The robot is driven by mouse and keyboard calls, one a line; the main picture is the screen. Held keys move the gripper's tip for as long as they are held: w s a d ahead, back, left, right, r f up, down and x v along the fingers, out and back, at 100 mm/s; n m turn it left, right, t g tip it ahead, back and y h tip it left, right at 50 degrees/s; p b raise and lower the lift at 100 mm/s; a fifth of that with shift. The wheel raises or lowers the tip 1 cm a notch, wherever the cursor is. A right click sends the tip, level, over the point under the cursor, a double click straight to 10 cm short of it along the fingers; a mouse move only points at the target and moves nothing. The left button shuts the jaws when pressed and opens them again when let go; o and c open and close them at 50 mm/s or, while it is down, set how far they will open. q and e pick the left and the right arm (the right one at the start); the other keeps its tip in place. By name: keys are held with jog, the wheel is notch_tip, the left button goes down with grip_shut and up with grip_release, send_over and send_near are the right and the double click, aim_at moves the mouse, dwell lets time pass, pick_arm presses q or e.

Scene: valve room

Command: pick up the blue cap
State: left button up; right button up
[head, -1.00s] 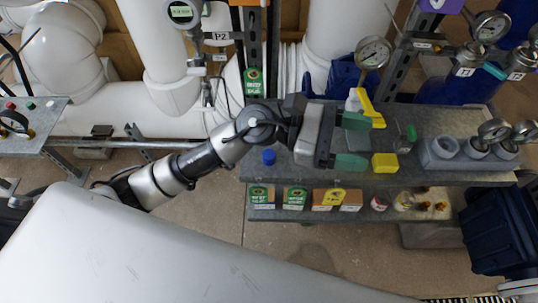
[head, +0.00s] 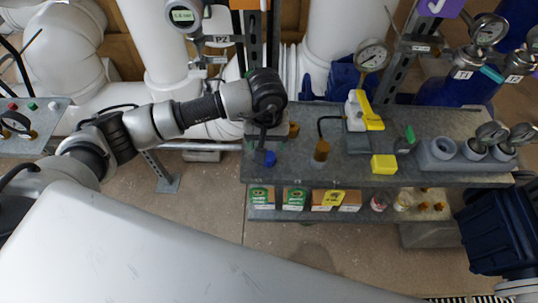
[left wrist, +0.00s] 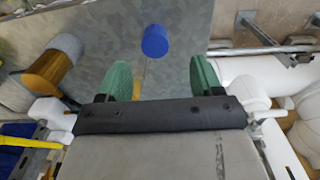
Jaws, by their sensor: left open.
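The blue cap (head: 266,158) sits near the left front of the grey metal shelf top (head: 345,172). In the left wrist view the blue cap (left wrist: 155,41) stands beyond the fingertips, between their lines and apart from them. My left gripper (left wrist: 161,80) is open and empty, with two green fingertips. In the head view my left wrist is above the left end of the shelf, just behind the cap, and mostly hides the gripper. My right gripper is not in view.
A brass-coloured fitting (head: 321,150), a yellow block (head: 383,164) and a yellow-and-white tool (head: 365,110) stand to the right of the cap. A grey holder (head: 438,153) with gauges is farther right. Pipes rise behind.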

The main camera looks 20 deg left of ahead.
aim_at(269, 155)
pick_arm(q)
jog(key=f, duration=0.1)
jog(key=f+p, duration=0.1)
jog(key=f, duration=0.1)
jog(key=f+p, duration=0.1)
jog(key=shift+s+d+f, duration=0.15)
jog(key=shift+d+f, duration=0.2)
jog(key=shift+f, duration=0.6)
jog(key=c, duration=0.9)
